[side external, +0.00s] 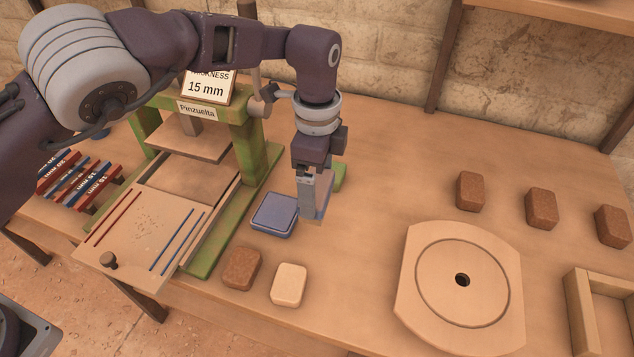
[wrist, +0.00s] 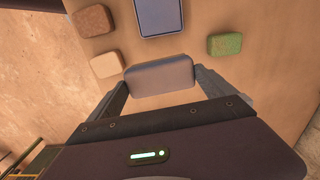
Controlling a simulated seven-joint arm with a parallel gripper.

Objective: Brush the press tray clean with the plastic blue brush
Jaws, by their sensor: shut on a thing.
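My gripper (side external: 316,208) hangs fingers-down over the table, right of the press, shut on a blue-grey block that looks like the blue brush (side external: 325,190). In the wrist view the brush (wrist: 160,77) spans the gap between the fingers, its rounded top facing the camera. Its bristles cannot be made out, nor whether it touches the table. The press tray (side external: 118,257) is pulled out at the left, with small dark crumbs (side external: 147,222) scattered between red and blue lines and a knob at its front.
A shallow blue box (side external: 274,214) lies just left of my gripper. A green block (wrist: 225,44) sits nearby. Brown (side external: 241,269) and cream (side external: 288,285) blocks lie in front. The green press frame (side external: 247,150) stands beside the tray. A round-grooved board (side external: 410,290) is at right.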

